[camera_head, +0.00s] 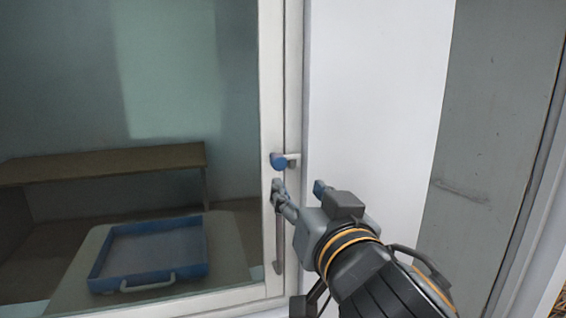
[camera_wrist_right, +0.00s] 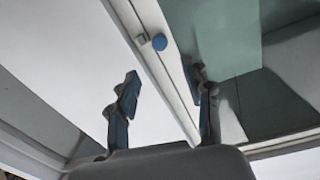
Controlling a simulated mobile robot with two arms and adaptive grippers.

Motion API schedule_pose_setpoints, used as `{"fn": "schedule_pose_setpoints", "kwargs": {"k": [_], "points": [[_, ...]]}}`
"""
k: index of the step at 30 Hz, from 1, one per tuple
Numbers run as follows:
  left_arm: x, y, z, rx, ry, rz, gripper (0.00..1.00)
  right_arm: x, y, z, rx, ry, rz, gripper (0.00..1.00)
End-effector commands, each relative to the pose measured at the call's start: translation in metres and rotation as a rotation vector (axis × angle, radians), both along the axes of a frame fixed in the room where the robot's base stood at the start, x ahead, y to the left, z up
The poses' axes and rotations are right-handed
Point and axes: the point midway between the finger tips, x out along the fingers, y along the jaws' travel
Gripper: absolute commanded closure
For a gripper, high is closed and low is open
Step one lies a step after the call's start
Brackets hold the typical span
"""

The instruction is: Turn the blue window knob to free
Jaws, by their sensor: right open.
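The blue window knob (camera_head: 279,160) is a round blue disc on the white window frame (camera_head: 270,80), with a small pale catch (camera_head: 293,160) to its right. In the right wrist view the knob (camera_wrist_right: 159,42) shows beyond the fingers, with the catch to its left. My right gripper (camera_head: 299,187) is open and empty, just below and slightly right of the knob in the head view. Its fingers (camera_wrist_right: 163,92) are spread wide and apart from the knob. My left gripper is in neither view.
A vertical handle (camera_head: 280,255) is on the frame below the knob. Behind the glass are a blue tray (camera_head: 150,282) on a grey surface and a brown bench (camera_head: 110,162). A white wall (camera_head: 375,70) and a grey panel (camera_head: 495,120) stand to the right.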

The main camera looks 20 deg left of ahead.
Motion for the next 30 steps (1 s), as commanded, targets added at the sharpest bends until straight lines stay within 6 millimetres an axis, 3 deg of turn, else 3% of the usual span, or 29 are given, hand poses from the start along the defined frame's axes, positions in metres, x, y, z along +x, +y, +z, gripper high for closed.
{"fn": "schedule_pose_setpoints", "kwargs": {"k": [9, 15, 28, 29, 30], "points": [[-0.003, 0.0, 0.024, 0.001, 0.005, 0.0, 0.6, 0.06, 0.035, 0.004, -0.003, 0.0, -0.005, 0.5], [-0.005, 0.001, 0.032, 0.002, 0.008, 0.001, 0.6, 0.084, 0.051, 0.002, -0.002, 0.001, -0.002, 0.5], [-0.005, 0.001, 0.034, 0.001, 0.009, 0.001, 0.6, 0.093, 0.057, 0.0, 0.0, -0.001, -0.002, 0.5], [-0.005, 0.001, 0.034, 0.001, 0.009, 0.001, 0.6, 0.093, 0.057, 0.0, 0.0, -0.001, -0.002, 0.52], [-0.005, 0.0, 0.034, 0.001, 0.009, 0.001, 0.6, 0.093, 0.057, 0.0, -0.001, 0.0, -0.002, 0.6]]}}
